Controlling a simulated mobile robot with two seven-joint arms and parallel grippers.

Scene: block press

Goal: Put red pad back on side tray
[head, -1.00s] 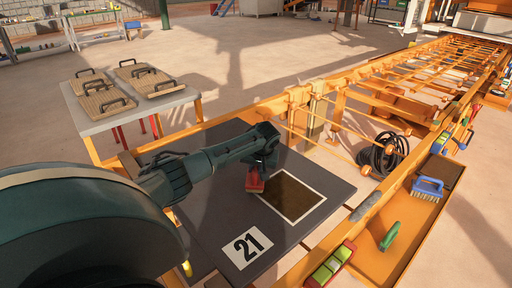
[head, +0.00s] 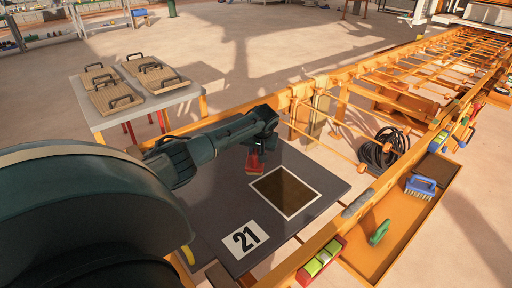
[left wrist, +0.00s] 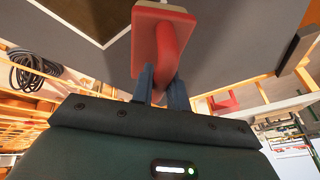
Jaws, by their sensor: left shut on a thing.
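My left gripper (head: 260,148) is shut on the red pad (head: 253,164), which it holds over the dark grey board (head: 215,200), just beyond the back left corner of the white-framed brown square (head: 284,190). I cannot tell the exact gap to the board. In the left wrist view the two fingers (left wrist: 160,85) close on the pad's curved red handle, and the pad (left wrist: 150,40) shows beyond them. The orange side tray (head: 396,215) is at the right, with a blue brush (head: 421,187) and a green-handled tool (head: 379,232) in it. My right gripper is not in view.
An orange rail frame runs along the board's far and right sides. A coiled black cable (head: 383,150) hangs there. Red and green blocks (head: 320,258) sit on the rail near the tray. A table (head: 140,104) with handled boards stands at the back left.

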